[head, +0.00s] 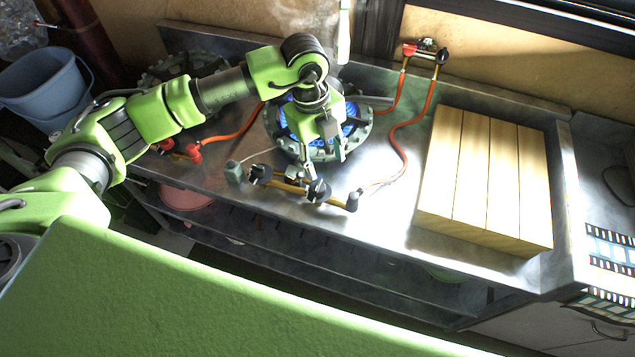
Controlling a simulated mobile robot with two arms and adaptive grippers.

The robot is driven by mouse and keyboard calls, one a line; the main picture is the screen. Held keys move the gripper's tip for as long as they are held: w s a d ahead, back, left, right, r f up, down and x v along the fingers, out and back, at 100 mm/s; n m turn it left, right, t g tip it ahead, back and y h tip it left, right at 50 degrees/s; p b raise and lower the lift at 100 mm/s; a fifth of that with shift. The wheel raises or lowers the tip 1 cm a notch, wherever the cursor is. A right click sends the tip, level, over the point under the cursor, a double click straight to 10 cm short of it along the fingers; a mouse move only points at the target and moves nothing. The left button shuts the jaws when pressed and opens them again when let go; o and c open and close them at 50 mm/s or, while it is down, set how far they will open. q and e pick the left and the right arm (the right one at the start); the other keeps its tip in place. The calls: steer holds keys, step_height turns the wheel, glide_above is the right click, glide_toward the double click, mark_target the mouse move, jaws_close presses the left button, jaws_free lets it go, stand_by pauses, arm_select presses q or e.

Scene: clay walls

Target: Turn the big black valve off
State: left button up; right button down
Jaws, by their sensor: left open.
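A brass gas pipe (290,184) runs along the front edge of the steel counter, in front of the burner. It carries a black valve knob (319,191) near its right part and another black knob (260,174) near its left end; which is bigger is hard to tell. The gas burner (355,139) behind them is lit with blue flame. My left gripper (324,158) is open and points down over the burner's front, just behind and above the right knob. It appears apart from the knob, though the gap is hard to judge. My right gripper is out of view.
Red hoses (406,152) run from the pipes beside the burner. A second pipe with a black knob (442,56) is at the wall. A pale wooden block (484,180) fills the counter's right. Red valves (192,152) sit left. A blue bucket (45,88) stands far left.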

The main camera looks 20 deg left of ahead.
mark_target(317, 184)
arm_select(q)
steer(key=shift+n+y, duration=0.3)
steer(key=shift+y, duration=0.3)
steer(key=f+p, duration=0.1)
steer(key=f, duration=0.3)
steer(key=w+a+f+p, duration=0.1)
steer(key=f, duration=0.4)
steer(key=a+f+p, duration=0.1)
steer(key=f, duration=0.3)
steer(key=shift+w+f+p, duration=0.15)
steer(key=shift+w+p, duration=0.1)
steer(key=shift+p, duration=0.05)
steer(key=shift+c, duration=0.5)
steer(key=c, duration=1)
